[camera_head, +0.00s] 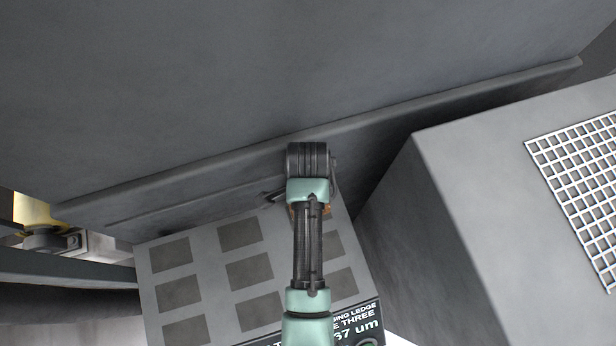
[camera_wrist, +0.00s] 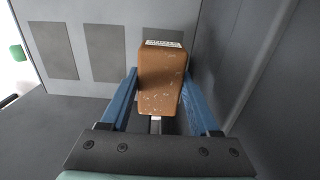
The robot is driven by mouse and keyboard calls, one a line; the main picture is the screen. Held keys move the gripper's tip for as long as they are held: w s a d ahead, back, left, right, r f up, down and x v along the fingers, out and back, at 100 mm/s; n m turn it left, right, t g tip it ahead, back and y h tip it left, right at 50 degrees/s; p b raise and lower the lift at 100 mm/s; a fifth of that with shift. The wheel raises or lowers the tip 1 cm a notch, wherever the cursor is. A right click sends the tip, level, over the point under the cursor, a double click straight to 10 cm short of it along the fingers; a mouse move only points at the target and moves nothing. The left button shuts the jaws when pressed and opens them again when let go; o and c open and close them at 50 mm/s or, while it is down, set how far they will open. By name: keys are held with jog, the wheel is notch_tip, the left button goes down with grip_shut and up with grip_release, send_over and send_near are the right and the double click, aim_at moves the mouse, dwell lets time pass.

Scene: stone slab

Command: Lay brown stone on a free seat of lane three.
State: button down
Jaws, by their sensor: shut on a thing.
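My gripper (camera_wrist: 160,76) is shut on the brown stone (camera_wrist: 161,88), a speckled orange-brown block with a pale printed label at its far end, held between two blue fingers. In the head view my arm hides nearly all of the stone; a sliver of brown shows beside the wrist. The grey ledge (camera_head: 209,270) below bears rows of dark rectangular seats, such as one at its left (camera_head: 171,255); the visible seats are bare. Its front label (camera_head: 355,325) reads in part "THREE". In the wrist view two bare seats (camera_wrist: 113,53) lie left of the stone. Contact with the ledge cannot be told.
A large dark grey wall or housing (camera_head: 220,90) stands close behind the ledge. A grey block (camera_head: 475,200) with a white grid (camera_head: 585,175) rises to the right, across a dark gap. Brass-and-grey hardware (camera_head: 45,230) is at far left.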

jog(key=shift+f, duration=2)
jog(key=shift+f, duration=0.1)
jog(key=shift+c, duration=0.6)
grip_release()
notch_tip(320, 180, up, 12)
jog(key=shift+r+p, duration=0.15)
jog(key=shift+p, duration=0.35)
